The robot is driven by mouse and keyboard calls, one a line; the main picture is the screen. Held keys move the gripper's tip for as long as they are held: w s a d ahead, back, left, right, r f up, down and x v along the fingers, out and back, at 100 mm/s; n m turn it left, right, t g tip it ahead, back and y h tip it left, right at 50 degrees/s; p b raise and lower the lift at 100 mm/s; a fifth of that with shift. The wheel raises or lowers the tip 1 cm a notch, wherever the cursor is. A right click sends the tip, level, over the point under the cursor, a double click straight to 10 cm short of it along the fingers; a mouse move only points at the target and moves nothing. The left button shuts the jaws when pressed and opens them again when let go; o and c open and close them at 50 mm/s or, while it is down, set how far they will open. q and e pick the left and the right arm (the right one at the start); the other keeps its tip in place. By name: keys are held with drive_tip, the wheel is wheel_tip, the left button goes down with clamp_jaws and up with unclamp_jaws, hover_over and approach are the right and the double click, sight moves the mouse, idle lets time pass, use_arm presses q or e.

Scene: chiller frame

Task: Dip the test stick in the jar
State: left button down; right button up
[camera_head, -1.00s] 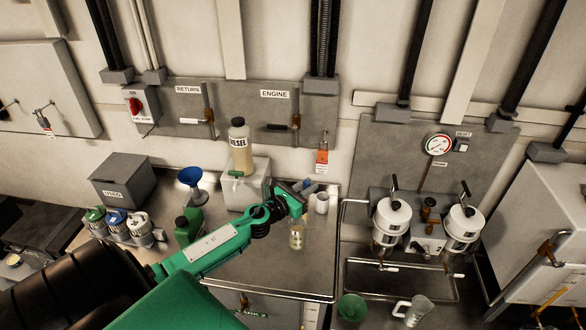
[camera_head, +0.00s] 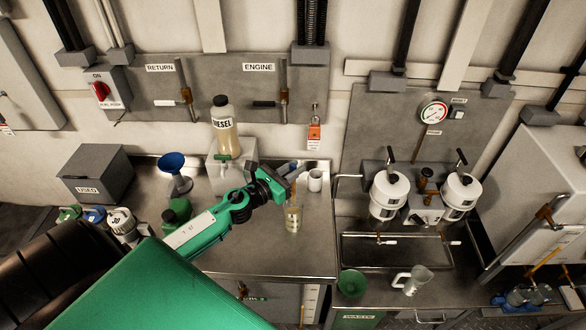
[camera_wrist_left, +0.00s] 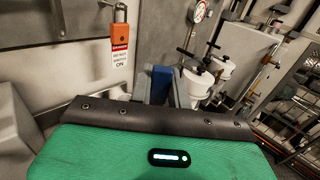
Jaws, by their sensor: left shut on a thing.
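The clear glass jar (camera_head: 293,221) stands on the steel bench in the head view, with pale yellowish liquid in it. My left gripper (camera_head: 288,178) is just above and behind the jar's mouth, partly hiding the top. It is shut on a blue piece (camera_wrist_left: 160,84), which shows between its fingers in the left wrist view; this looks like the handle of the test stick. The stick's lower part is too small and covered to make out, so I cannot tell whether its tip is in the jar. My right gripper is not in view.
A white mug (camera_head: 315,181) stands close right of the gripper. A diesel bottle (camera_head: 223,127), blue funnel (camera_head: 173,172) and green can (camera_head: 176,213) stand left.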

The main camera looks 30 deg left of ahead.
use_arm(q)
drive_tip(key=shift+f+b, duration=0.65)
drive_tip(key=shift+f, duration=0.25)
drive_tip(key=shift+f+b, duration=0.35)
wheel_tip(320, 180, down, 5)
drive_tip(key=b, duration=0.4)
drive_tip(key=shift+r+b, duration=0.15)
drive_tip(key=shift+b, duration=0.15)
wheel_tip(320, 180, down, 3)
drive_tip(key=b, duration=0.3)
drive_tip(key=shift+f+b, duration=0.55)
drive_tip(key=shift+f, duration=0.05)
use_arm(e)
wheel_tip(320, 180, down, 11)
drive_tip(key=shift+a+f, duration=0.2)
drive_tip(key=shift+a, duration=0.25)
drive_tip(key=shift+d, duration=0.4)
